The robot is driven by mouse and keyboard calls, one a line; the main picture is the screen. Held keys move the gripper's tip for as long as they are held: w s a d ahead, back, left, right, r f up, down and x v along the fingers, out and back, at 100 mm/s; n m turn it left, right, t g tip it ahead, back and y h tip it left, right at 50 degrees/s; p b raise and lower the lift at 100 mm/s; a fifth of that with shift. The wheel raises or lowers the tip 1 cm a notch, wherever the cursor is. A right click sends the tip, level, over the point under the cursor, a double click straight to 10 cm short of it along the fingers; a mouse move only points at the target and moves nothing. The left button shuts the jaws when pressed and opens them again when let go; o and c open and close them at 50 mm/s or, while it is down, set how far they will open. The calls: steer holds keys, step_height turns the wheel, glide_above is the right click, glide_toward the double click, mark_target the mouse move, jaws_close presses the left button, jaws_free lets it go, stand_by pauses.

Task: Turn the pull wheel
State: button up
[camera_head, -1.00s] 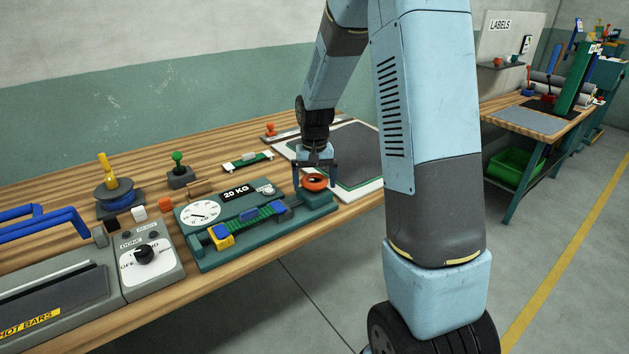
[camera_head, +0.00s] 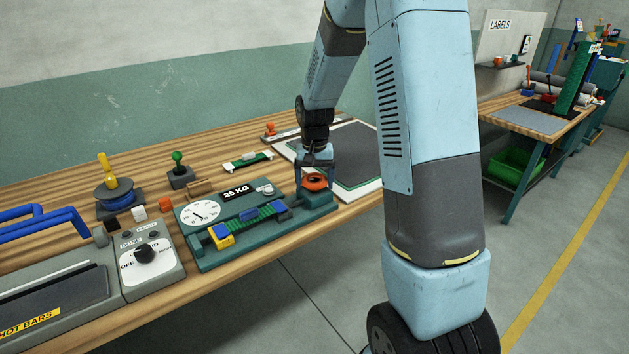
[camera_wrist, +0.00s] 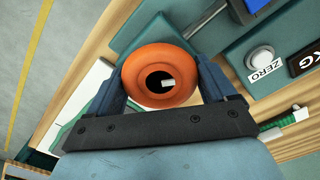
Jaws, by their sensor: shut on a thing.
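The orange pull wheel (camera_head: 315,182) sits at the right end of the teal pull tester (camera_head: 213,257) on the wooden bench. It also shows in the wrist view (camera_wrist: 143,75) as an orange ring with a dark hole. My gripper (camera_head: 317,178) is above it, its two fingers shut on opposite sides of the wheel's rim. The tester has a white round dial (camera_head: 199,215) and a black display (camera_head: 238,192) reading 25 KG. A green strap (camera_head: 262,213) runs between a yellow-and-blue clamp (camera_head: 221,236) and a blue clamp (camera_head: 279,207).
A grey hot-bar sealer (camera_head: 70,300) with a blue handle and a black knob (camera_head: 145,253) stands at the left. A green-knobbed lever (camera_head: 178,163) and a spool (camera_head: 117,196) stand behind. A dark mat (camera_head: 350,150) lies right of the tester.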

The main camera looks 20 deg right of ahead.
mark_target(314, 178)
steer(key=shift+m, duration=0.6)
steer(key=o, duration=0.9)
steer(key=shift+c, duration=0.2)
steer(key=shift+r, duration=0.1)
step_height(314, 178, up, 14)
steer(key=shift+f, duration=0.2)
stand_by(0.7)
